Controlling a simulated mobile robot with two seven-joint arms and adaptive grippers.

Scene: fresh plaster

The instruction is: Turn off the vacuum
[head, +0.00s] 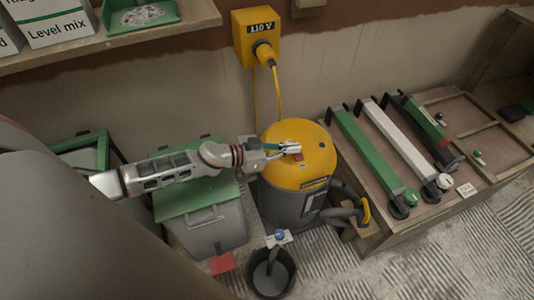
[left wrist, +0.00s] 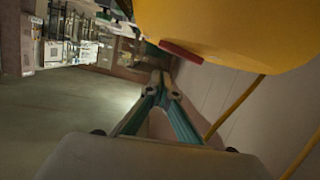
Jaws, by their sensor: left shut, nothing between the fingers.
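The vacuum (head: 315,170) has a yellow domed top and a grey drum and stands upright on the floor near the wall. A small red switch (head: 298,157) shows on its top, partly covered by my gripper. My left gripper (head: 292,147) is shut and empty over the top, right by the switch. In the left wrist view the shut fingertips (left wrist: 166,88) point toward the yellow top (left wrist: 240,25), with the red switch (left wrist: 181,52) just beyond them. I cannot tell whether they touch it. My right gripper is not in view.
A yellow 110 V socket box (head: 256,36) with a plugged cable is on the wall behind. A green-lidded grey bin (head: 207,225) stands left, a black bucket (head: 271,275) in front. A low wooden platform (head: 420,225) with long tools lies right. A shelf (head: 120,37) is upper left.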

